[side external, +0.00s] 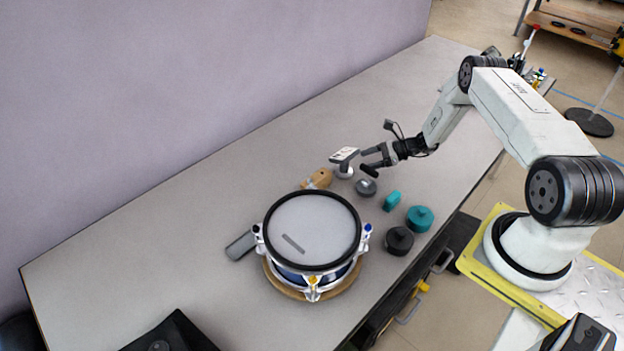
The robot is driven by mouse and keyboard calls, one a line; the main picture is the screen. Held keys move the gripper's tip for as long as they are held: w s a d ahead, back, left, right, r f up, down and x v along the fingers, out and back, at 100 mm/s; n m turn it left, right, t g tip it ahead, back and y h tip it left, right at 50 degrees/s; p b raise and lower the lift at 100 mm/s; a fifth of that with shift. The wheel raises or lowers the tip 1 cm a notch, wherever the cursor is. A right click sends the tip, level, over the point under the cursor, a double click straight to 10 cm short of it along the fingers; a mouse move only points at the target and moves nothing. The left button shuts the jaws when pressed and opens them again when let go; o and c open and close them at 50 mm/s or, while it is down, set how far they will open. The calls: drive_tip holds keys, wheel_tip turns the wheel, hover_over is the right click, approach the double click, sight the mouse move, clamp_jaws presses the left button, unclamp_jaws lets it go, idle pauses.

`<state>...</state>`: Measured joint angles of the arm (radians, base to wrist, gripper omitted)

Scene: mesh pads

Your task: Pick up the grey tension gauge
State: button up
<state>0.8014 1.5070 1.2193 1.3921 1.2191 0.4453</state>
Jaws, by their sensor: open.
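A small round grey piece (366,187), which looks like the tension gauge, sits on the table just below my gripper's fingers in the picture. It is small, and I cannot make out a dial on it. My gripper (367,162) is open and points left, its two dark fingers apart with nothing between them. It appears to be above the table; how far from the grey piece I cannot tell. A white-and-grey device on a small stand (344,156) is close to the left of the fingertips.
A snare drum (312,230) with a grey strip on its pale head stands on a wooden ring. A tan wooden piece (318,179), teal block (391,201), teal round pad (420,218), black round pad (399,240) and grey cylinder (241,245) surround it. The table's left is clear.

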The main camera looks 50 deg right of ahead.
sight(344, 162)
drive_tip(key=shift+x, duration=3.9)
clamp_jaws()
drive_tip(key=shift+r, duration=0.1)
